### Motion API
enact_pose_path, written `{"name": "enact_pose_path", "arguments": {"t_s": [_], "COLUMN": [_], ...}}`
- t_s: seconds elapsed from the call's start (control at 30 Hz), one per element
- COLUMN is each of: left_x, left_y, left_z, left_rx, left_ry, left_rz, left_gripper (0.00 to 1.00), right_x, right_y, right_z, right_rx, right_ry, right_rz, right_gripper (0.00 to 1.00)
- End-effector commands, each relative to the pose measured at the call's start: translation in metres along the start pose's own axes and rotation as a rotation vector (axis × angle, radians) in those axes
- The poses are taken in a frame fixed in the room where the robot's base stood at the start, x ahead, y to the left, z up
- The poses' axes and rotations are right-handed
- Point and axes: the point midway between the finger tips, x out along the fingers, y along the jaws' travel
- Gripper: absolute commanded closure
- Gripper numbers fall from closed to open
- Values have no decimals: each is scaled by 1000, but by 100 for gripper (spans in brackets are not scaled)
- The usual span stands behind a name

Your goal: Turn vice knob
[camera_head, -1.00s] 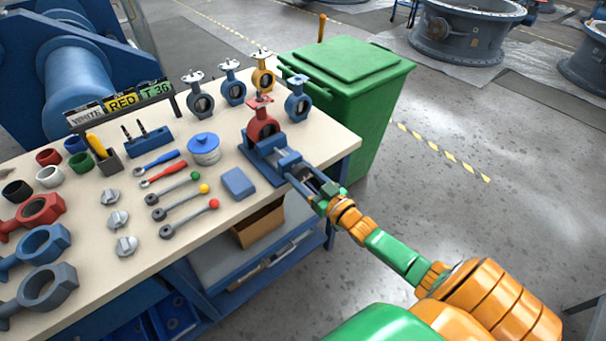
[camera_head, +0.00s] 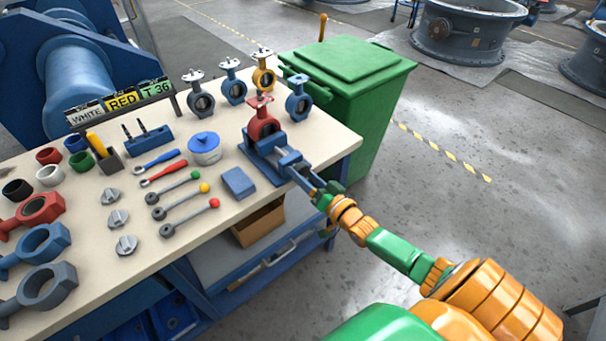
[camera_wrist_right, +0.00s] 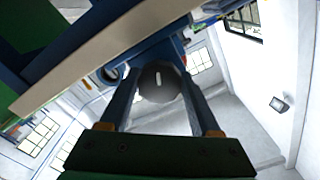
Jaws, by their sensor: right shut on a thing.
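The blue vice (camera_head: 262,163) stands at the right edge of the bench, with a red butterfly valve (camera_head: 262,126) in its jaws. My right gripper (camera_head: 305,182) reaches the front end of the vice from the lower right. In the wrist view, a dark round knob (camera_wrist_right: 158,84) with a light slot mark sits between the two fingers of the right gripper (camera_wrist_right: 160,95), which is shut on it. In the head view the knob is mostly hidden by the fingers. My left gripper is not in view.
The bench top (camera_head: 100,232) holds several valves, rods with coloured ends, a blue pot (camera_head: 204,150) and a blue block (camera_head: 238,183). A green bin (camera_head: 350,95) stands close behind the bench's right end.

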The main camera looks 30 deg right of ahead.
Motion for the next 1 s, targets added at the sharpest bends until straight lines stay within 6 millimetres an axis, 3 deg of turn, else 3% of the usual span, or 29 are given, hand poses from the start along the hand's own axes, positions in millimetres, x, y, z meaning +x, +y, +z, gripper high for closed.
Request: {"name": "enact_pose_path", "arguments": {"t_s": [0.43, 0.47, 0.57, 0.87, 1.0], "left_x": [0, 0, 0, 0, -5], "left_y": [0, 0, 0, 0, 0], "left_z": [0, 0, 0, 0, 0], "left_rx": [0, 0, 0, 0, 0], "left_ry": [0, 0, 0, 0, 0], "left_rz": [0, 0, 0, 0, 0], "left_gripper": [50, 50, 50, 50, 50], "right_x": [0, 0, 0, -1, -19], "right_y": [0, 0, 0, 0, 0], "right_z": [-1, -1, 0, 0, 0], "right_rx": [8, 8, 7, 7, 8], "right_ry": [1, 1, 1, 0, -3], "right_rz": [-1, -1, 0, 0, 2], "right_gripper": [92, 31, 6, 6, 6]}}
